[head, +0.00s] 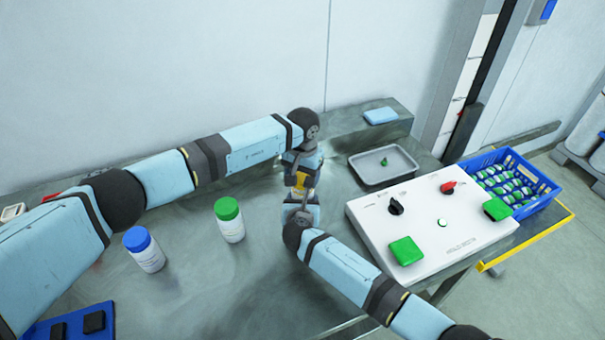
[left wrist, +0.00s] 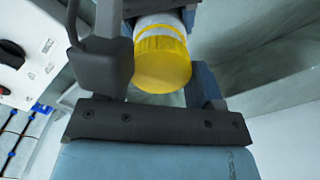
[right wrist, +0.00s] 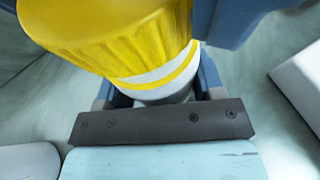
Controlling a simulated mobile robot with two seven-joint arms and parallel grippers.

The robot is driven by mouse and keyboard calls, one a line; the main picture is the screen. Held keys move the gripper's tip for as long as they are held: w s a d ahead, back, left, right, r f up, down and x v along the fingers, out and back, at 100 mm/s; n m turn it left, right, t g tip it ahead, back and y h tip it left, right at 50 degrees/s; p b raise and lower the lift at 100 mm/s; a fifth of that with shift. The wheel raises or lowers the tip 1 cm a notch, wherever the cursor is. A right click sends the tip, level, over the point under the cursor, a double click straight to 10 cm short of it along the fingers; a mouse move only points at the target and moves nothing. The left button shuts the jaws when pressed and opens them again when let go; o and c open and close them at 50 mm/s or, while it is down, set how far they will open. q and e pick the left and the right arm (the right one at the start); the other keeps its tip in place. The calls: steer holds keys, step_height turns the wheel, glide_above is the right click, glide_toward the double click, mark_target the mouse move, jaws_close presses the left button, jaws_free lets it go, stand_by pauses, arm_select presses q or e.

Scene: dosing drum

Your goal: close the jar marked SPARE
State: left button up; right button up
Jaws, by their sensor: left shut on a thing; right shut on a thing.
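A white jar with a yellow lid (head: 300,182) is between my two grippers, above the bench. Its label is not readable here. My right gripper (head: 301,203) is shut on the white jar body (right wrist: 165,82), below the lid. The yellow lid fills the top of the right wrist view (right wrist: 115,40). My left gripper (head: 300,165) is shut at the lid end; the lid's top faces the camera in the left wrist view (left wrist: 163,65). The lid sits over the mouth with no clear gap; I cannot tell how tight it is.
A green-lidded jar (head: 229,220) and a blue-lidded jar (head: 144,250) stand on the bench to the left. A white control box (head: 430,222), a grey tray (head: 365,178) and a blue crate (head: 535,205) with several small jars are to the right. A blue cloth (head: 380,116) lies behind.

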arm_select(q)
steer(key=shift+s+a+f, duration=0.1)
steer(key=shift+f, duration=0.6)
arm_select(e)
steer(key=shift+r, duration=0.1)
arm_select(q)
steer(key=shift+f, duration=0.25)
steer(key=shift+s, duration=0.1)
steer(key=shift+c, duration=0.3)
arm_select(e)
steer(key=shift+r, duration=0.1)
arm_select(q)
steer(key=o, duration=0.6)
arm_select(e)
jaws_close()
arm_select(q)
steer(key=o, duration=0.3)
steer(key=shift+o, duration=0.2)
arm_select(e)
steer(key=shift+w, duration=0.1)
